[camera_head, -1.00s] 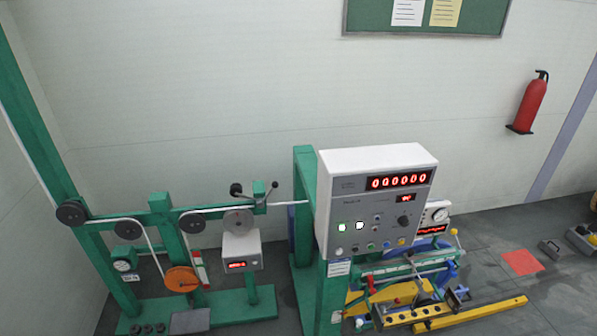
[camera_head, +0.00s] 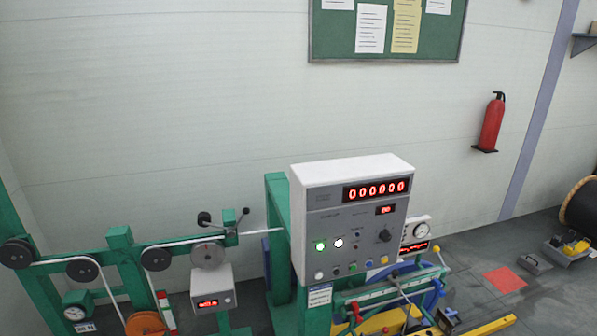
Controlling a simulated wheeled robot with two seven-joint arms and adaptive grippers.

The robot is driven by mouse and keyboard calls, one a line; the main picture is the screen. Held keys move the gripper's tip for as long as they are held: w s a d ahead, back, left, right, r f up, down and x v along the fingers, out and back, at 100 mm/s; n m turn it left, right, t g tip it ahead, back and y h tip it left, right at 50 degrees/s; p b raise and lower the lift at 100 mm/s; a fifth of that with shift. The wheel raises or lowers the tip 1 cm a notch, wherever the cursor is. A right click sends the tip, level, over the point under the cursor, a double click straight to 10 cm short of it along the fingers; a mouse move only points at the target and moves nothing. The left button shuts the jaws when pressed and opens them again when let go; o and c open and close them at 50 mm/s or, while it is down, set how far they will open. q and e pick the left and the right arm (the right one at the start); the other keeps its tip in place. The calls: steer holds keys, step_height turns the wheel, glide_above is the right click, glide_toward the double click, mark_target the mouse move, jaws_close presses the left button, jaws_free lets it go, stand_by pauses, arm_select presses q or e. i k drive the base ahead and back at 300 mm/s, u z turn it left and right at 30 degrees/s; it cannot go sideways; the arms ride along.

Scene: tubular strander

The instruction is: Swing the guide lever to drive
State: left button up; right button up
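Neither of my grippers is in view. I cannot tell for certain which part is the guide lever. Behind and right of the control box, a short lever with a yellow knob (camera_head: 437,250) stands at the right end of the green guide frame (camera_head: 385,289). A red handle (camera_head: 355,309) sits at the frame's lower left, near the bottom edge of the picture. On the left stand, small black-knobbed handles (camera_head: 204,218) stick up by a grey disc (camera_head: 208,256). No drive marking is legible. The lower part of the machine is cut off.
The white control box (camera_head: 347,220) shows red zeros and a lit green button. It stands in front of part of the machine. A red extinguisher (camera_head: 490,124) hangs on the wall. A red floor patch (camera_head: 505,280) and a black spool (camera_head: 582,205) are at right.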

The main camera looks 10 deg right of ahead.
mark_target(435, 249)
steer(key=z, duration=0.3)
steer(key=k, duration=1.05)
steer(key=z, duration=1.9)
steer(key=i, duration=1.4)
steer(key=u, duration=0.85)
steer(key=i, duration=0.6)
steer(key=u, duration=0.5)
steer(key=k, duration=0.65)
steer(key=z, duration=0.45)
steer(key=i, duration=0.5)
steer(key=z, duration=0.4)
